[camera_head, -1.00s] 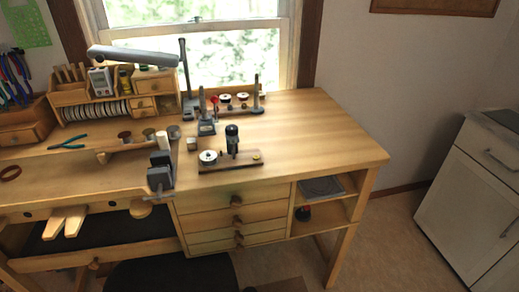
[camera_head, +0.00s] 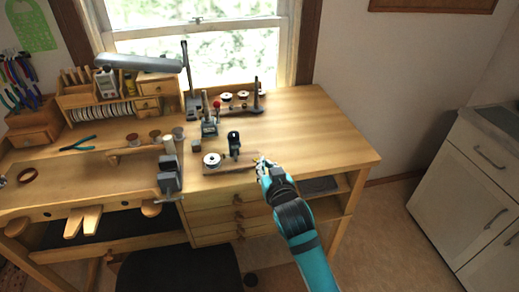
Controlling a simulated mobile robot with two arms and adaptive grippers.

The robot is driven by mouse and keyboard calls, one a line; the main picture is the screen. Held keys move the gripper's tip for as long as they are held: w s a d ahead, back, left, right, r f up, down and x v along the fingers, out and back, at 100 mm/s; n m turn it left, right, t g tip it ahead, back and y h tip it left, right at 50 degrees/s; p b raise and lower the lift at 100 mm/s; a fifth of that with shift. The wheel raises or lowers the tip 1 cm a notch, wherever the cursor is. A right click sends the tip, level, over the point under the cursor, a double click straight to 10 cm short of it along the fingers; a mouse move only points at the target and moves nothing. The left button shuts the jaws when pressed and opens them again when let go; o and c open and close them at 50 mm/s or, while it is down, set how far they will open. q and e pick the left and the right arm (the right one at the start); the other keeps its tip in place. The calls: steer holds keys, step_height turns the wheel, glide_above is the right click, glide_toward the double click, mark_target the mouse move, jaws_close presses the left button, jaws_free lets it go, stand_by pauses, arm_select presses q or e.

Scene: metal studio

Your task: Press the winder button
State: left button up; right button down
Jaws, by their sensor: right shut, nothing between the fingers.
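The winder stands near the front edge of the wooden bench. It has a flat wooden base (camera_head: 232,167), a white spool (camera_head: 211,160) at its left and a black upright part (camera_head: 234,142) in the middle. My right gripper (camera_head: 261,164) is shut and empty. Its tips are at the right end of the base, where the small yellowish button is mostly hidden by them. I cannot tell whether the tips touch the button. My left gripper is not in view.
Behind the winder stand a small grey device (camera_head: 209,125) and a rack with white spools (camera_head: 242,97). A grey vise (camera_head: 169,176) is at the left on the bench front. The bench top (camera_head: 310,125) is clear to the right. A white cabinet (camera_head: 465,190) stands far right.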

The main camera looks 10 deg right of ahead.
step_height(320, 180, up, 2)
steer(key=shift+d+r, duration=0.1)
steer(key=shift+r, duration=0.05)
steer(key=shift+w, duration=0.1)
steer(key=p, duration=0.2)
glide_above(256, 160)
steer(key=s, duration=0.2)
steer(key=shift+w+d+f, duration=0.15)
steer(key=shift+d+f, duration=0.05)
steer(key=shift+f, duration=0.4)
steer(key=shift+w+d+f, duration=0.1)
steer(key=shift+d+f, duration=0.1)
steer(key=shift+f, duration=0.35)
step_height(256, 160, down, 3)
steer(key=shift+w+r+p, duration=0.1)
steer(key=shift+r+p, duration=0.1)
steer(key=shift+p, duration=0.1)
steer(key=shift+f, duration=0.8)
steer(key=shift+f, duration=0.1)
